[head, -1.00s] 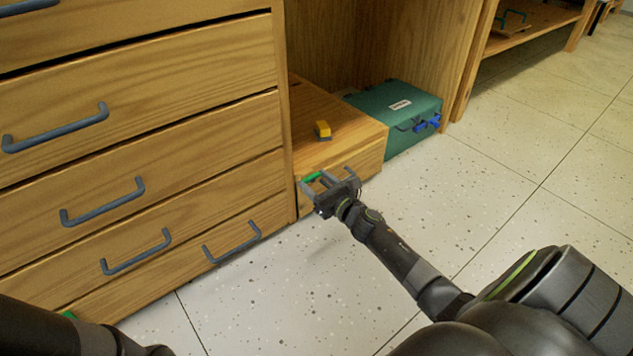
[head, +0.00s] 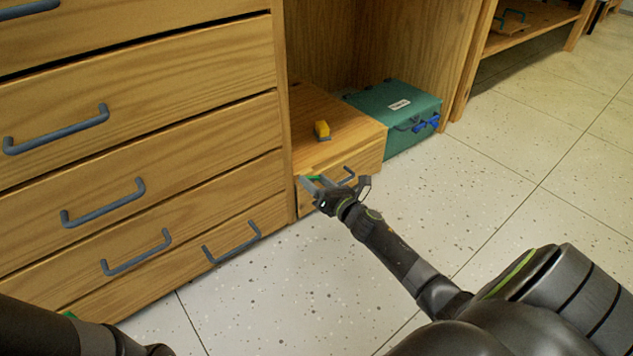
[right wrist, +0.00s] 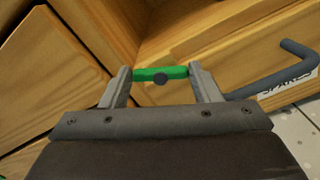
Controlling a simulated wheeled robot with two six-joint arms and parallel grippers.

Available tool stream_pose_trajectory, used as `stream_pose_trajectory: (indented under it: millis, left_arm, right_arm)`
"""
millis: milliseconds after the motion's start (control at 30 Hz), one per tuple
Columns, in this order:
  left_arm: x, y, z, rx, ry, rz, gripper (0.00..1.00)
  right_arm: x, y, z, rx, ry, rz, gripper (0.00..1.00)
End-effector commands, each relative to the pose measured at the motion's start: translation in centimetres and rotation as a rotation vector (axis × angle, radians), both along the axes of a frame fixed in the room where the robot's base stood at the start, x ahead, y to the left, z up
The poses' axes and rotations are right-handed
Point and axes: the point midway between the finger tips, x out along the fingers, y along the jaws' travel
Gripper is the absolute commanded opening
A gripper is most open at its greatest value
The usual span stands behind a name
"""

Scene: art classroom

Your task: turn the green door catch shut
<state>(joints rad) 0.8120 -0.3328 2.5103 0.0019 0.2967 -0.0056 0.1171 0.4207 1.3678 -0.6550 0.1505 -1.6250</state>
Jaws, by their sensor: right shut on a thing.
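The green door catch (right wrist: 160,74) is a short bar on a dark round pivot, at the upper left of a low wooden front (head: 368,165). In the right wrist view it lies nearly level in the picture, across the gap between my fingers. My right gripper (right wrist: 161,80) is shut on it, one finger at each end of the bar. In the head view my right gripper (head: 316,184) covers part of the catch, and a small green piece shows. My left arm shows at the lower left, but its gripper is out of view.
A grey bar handle (right wrist: 280,80) sits right beside the right gripper. A drawer chest (head: 140,130) rises at left. Open floor lies at right.

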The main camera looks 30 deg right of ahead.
Motion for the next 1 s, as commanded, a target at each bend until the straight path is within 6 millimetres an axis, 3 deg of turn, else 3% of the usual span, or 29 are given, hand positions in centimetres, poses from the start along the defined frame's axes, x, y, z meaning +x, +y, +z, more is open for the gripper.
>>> stream_pose_trajectory:
  millis: [1000]
  left_arm:
    - [0.1,-0.1,3.4,0.002,0.008,0.004,0.0]
  right_arm:
    - [0.1,-0.3,-0.1,0.926,0.073,-0.003,0.34]
